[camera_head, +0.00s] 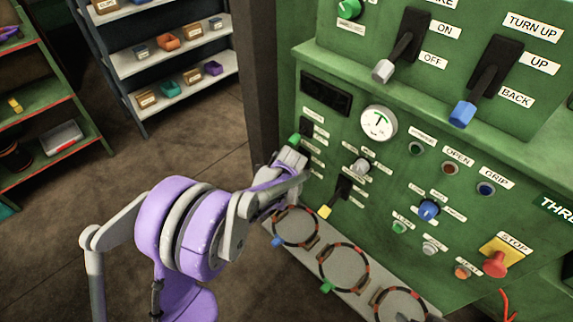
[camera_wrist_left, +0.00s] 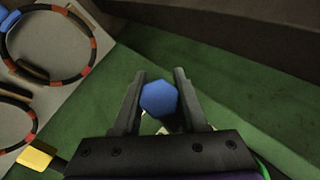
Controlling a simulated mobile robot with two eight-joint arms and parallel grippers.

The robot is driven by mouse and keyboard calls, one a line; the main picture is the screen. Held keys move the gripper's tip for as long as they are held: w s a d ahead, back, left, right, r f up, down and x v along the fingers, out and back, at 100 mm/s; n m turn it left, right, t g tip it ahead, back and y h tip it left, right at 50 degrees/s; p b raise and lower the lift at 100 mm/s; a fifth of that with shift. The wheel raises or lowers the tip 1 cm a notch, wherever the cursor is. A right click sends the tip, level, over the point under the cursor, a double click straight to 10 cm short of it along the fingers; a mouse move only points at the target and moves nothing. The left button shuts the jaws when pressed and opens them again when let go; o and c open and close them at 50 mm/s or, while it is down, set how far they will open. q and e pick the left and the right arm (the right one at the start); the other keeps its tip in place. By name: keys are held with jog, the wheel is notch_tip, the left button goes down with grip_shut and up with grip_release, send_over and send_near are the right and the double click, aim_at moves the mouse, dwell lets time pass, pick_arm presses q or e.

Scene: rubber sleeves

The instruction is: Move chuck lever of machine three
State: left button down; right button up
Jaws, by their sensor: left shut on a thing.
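The green machine panel (camera_head: 340,145) fills the right of the head view; part of a plate at its right edge reads "THRE". My left gripper (camera_head: 291,163) is at the panel's left side, beside a green-tipped control (camera_head: 295,139). In the wrist view my left gripper (camera_wrist_left: 160,76) has its fingers on both sides of a blue hexagonal lever tip (camera_wrist_left: 159,99) and is shut on it. The gripper hides this lever in the head view. A yellow-tipped lever (camera_head: 325,211) sits just right of the gripper; its tip also shows in the wrist view (camera_wrist_left: 36,157). My right gripper is out of view.
Below the panel is a grey ledge (camera_head: 318,253) with black-and-red rings (camera_head: 342,267). Larger levers with a grey tip (camera_head: 383,71) and a blue tip (camera_head: 462,114) stick out above. A red stop button (camera_head: 494,264) is at right. Shelves (camera_head: 183,68) stand behind; the floor at left is clear.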

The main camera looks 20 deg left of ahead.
pick_arm(q)
jog(key=shift+w+r, duration=0.1)
jog(key=shift+w, duration=0.05)
jog(key=shift+c, duration=2.3)
grip_release()
jog(key=v, duration=1)
jog(key=shift+s+r+p, duration=0.25)
jog(key=shift+s+p, duration=0.1)
jog(key=shift+p, duration=0.1)
jog(key=shift+d, duration=0.15)
